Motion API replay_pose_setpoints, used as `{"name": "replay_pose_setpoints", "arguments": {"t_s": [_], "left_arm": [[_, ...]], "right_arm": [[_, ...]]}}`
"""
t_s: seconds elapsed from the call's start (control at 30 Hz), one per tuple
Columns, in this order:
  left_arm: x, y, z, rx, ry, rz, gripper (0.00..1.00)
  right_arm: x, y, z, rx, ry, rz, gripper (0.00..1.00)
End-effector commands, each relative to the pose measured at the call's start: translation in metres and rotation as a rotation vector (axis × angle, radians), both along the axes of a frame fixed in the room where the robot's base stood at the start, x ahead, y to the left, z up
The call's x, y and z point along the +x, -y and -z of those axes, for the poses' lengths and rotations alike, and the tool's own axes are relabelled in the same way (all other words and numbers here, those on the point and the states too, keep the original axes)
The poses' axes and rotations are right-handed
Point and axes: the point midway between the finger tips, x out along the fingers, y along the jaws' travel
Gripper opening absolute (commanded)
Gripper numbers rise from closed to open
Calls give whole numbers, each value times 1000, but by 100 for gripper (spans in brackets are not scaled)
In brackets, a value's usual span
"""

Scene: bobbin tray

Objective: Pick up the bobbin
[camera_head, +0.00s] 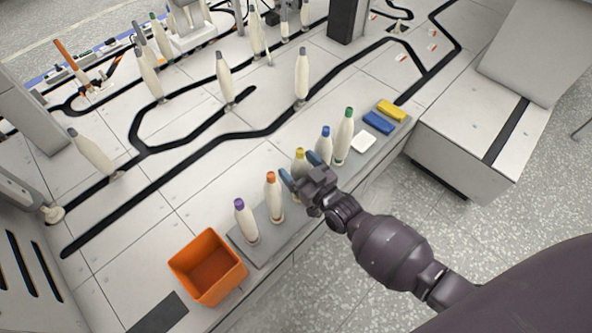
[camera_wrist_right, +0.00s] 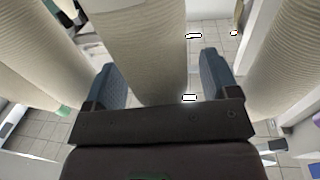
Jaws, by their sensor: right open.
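Several upright bobbins stand in a row on a grey tray (camera_head: 246,252): purple-topped (camera_head: 246,222), orange-topped (camera_head: 274,197), yellow-topped (camera_head: 299,158), blue-topped (camera_head: 325,146) and green-topped (camera_head: 344,136). My right gripper (camera_head: 303,166) is open at the yellow-topped bobbin, whose lower part it hides in the head view. In the right wrist view a cream bobbin (camera_wrist_right: 145,50) stands between the open blue-grey fingers of my right gripper (camera_wrist_right: 168,82), with a neighbouring bobbin on each side. Its top is out of that view. My left gripper is not in view.
An orange bin (camera_head: 208,266) stands at the tray's left end. More bobbins stand along black tracks behind. The neighbouring bobbins leave little side room.

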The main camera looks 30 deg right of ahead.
Motion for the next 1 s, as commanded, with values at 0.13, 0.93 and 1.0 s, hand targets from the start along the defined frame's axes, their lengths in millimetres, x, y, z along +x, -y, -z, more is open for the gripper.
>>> {"name": "replay_pose_setpoints", "arguments": {"t_s": [0.13,0.93,1.0], "left_arm": [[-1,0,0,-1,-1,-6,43],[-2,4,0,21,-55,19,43],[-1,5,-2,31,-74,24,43]], "right_arm": [[0,0,0,0,0,0,70],[3,0,-37,2,12,1,24],[4,0,-55,1,16,1,24]]}}
